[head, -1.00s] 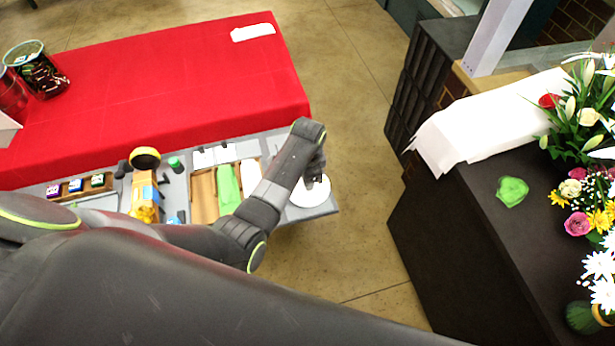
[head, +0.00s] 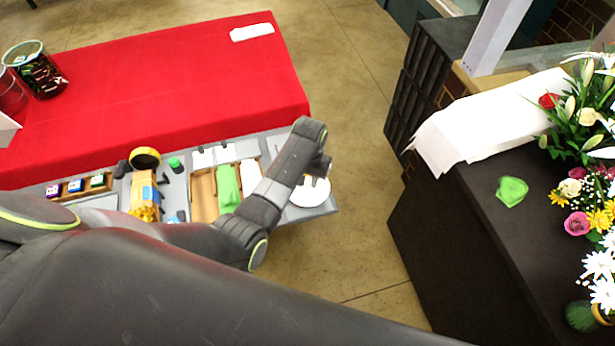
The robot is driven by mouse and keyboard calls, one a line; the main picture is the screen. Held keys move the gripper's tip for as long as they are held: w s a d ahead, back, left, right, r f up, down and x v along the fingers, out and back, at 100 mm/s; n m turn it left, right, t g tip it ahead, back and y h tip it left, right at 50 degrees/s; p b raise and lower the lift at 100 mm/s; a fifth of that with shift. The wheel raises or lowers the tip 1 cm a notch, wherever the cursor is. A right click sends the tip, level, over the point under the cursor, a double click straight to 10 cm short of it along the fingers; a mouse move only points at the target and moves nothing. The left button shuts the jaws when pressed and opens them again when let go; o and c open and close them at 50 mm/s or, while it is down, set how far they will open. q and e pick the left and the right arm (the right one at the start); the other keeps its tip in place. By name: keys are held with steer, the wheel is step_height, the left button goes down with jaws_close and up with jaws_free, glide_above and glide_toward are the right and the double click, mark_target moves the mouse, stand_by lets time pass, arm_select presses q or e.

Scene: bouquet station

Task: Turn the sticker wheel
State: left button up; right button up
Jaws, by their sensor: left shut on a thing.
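The sticker wheel is a white disc (head: 311,194) at the right end of the grey table (head: 328,207). My left arm comes in from the left, and its gripper (head: 316,176) points down over the disc, covering part of its upper side. The gripper is shut on the wheel, though the fingertips are small and mostly hidden by my wrist. My right gripper is not in view.
Beside the wheel are open compartments with green wrap (head: 228,186) and brown paper (head: 203,196). A yellow tool (head: 144,195) and small ink pads (head: 75,186) stand to the left. A red-covered table (head: 170,85) lies behind. A dark counter with flowers (head: 590,115) stands at right.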

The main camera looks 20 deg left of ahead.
arm_select(q)
steer(key=shift+n, duration=1.7)
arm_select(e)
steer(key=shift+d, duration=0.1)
arm_select(q)
steer(key=o, duration=1)
steer(key=shift+w, duration=0.1)
